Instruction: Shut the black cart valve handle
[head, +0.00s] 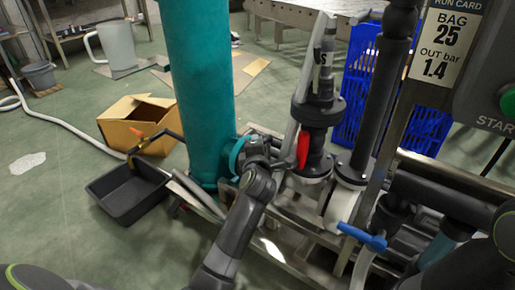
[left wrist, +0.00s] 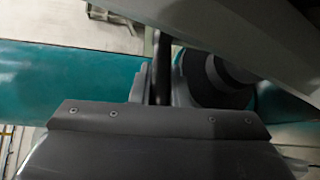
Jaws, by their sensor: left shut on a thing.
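In the head view my left gripper (head: 262,150) is in front of the right side of the teal column (head: 200,90). In the left wrist view its two fingers (left wrist: 161,88) are closed on a black bar, the black valve handle (left wrist: 162,62), which runs up between them. The teal column (left wrist: 70,80) lies behind the fingers there. In the head view the gripper and wrist hide much of the black handle, so its angle is hard to tell. My right gripper is not in view.
A red handle (head: 303,148) sits on the pipework right of my left gripper. A blue handle (head: 362,237) is lower right. A black tray (head: 128,198) and a cardboard box (head: 140,122) are left of the column. A blue crate (head: 365,75) stands behind.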

